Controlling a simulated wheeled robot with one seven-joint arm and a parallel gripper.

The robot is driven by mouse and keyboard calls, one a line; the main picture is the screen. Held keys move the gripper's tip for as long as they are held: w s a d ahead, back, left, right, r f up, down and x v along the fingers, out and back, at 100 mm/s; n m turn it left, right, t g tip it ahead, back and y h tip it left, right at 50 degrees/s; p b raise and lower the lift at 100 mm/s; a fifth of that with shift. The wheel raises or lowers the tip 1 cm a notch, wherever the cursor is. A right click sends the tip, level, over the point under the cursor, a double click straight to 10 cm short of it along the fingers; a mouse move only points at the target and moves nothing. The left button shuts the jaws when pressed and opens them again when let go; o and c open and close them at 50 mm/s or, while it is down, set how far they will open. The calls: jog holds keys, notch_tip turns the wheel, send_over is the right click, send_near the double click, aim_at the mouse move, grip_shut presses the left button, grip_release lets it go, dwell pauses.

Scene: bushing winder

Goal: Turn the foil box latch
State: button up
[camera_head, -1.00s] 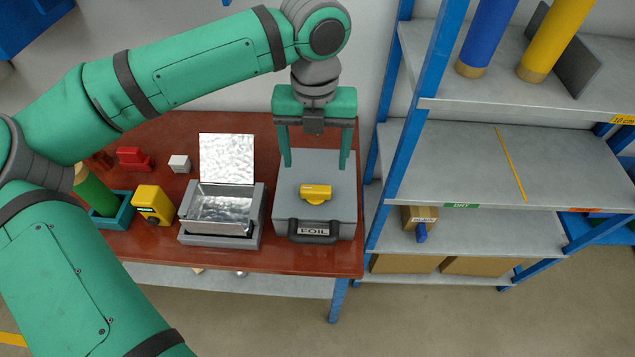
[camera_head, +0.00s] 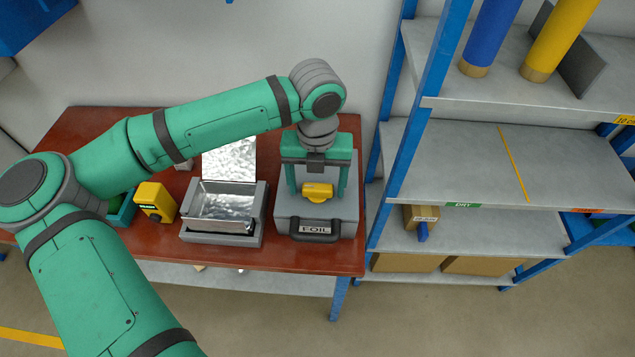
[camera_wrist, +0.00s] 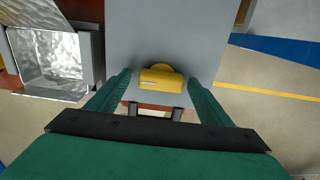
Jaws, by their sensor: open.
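The foil box (camera_head: 288,207) is a grey case with a dark handle and a "FOIL" label on its front, near the right end of the table. Its yellow latch (camera_head: 318,192) lies crosswise on top of the box. The latch also shows in the wrist view (camera_wrist: 161,78), a bar on a round base. My gripper (camera_head: 318,197) is open above the box, pointing down. Its two green fingers stand on the left and right of the latch with gaps.
An open metal-lined box (camera_head: 222,240) stands left of the foil box, its lid raised. A yellow device (camera_head: 154,201) and a blue tray (camera_head: 124,212) are farther left on the red-brown table (camera_head: 160,249). A blue-framed shelf rack (camera_head: 490,160) stands close on the right.

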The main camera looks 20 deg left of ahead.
jog(key=shift+d, duration=0.1)
jog(key=c, duration=1)
jog(key=shift+c, duration=0.2)
jog(key=shift+m, duration=0.3)
jog(key=m, duration=0.3)
jog(key=shift+w+r+m, duration=0.1)
jog(key=shift+m, duration=0.2)
jog(key=m, duration=0.4)
jog(key=shift+m, duration=0.3)
jog(key=m, duration=0.4)
jog(key=shift+m, duration=0.3)
jog(key=shift+d+m, duration=0.1)
jog(key=shift+m, duration=2.1)
